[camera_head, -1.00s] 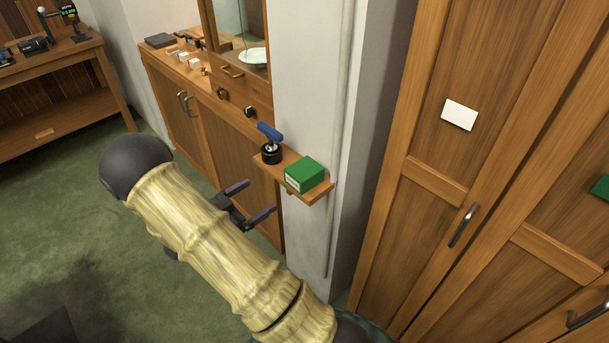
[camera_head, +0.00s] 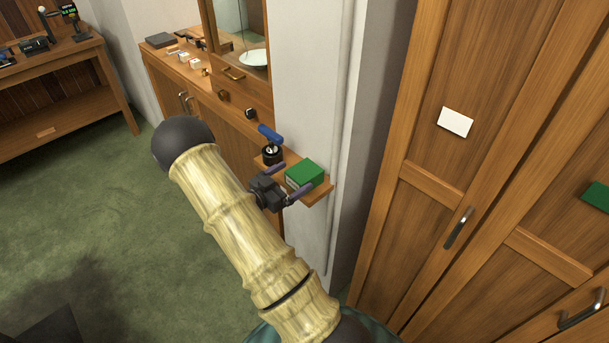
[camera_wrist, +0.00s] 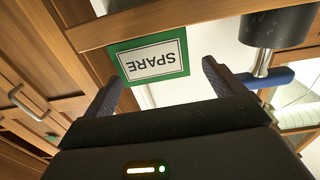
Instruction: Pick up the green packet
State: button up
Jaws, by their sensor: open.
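The green packet (camera_head: 304,173) is a small box on a narrow wooden wall shelf (camera_head: 317,192). In the wrist view the packet (camera_wrist: 120,62) shows its green face with a white label reading SPARE, upside down. My gripper (camera_head: 287,182) is open at the shelf's front edge, its two fingers on either side of the packet's near end. In the wrist view my gripper (camera_wrist: 160,83) has the packet's face ahead between the fingertips. I cannot tell whether either finger touches it.
A black round item with a blue handle (camera_head: 270,133) stands on the shelf just left of the packet. It is close to one finger in the wrist view (camera_wrist: 272,78). A white wall (camera_head: 310,90) is behind. Tall wooden cabinet doors (camera_head: 440,150) stand to the right.

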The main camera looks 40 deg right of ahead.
aim_at(304, 170)
jog(key=shift+s+d, duration=0.1)
jog(key=shift+d, duration=0.35)
jog(key=d, duration=0.1)
jog(key=d+p, duration=0.1)
jog(key=d, duration=0.2)
jog(key=shift+d+f+p, duration=0.15)
jog(key=shift+f+p, duration=0.1)
jog(key=shift+p, duration=0.1)
jog(key=c, duration=1.9)
jog(key=shift+r, duration=0.1)
jog(key=shift+c, duration=0.6)
jog(key=shift+r, duration=0.1)
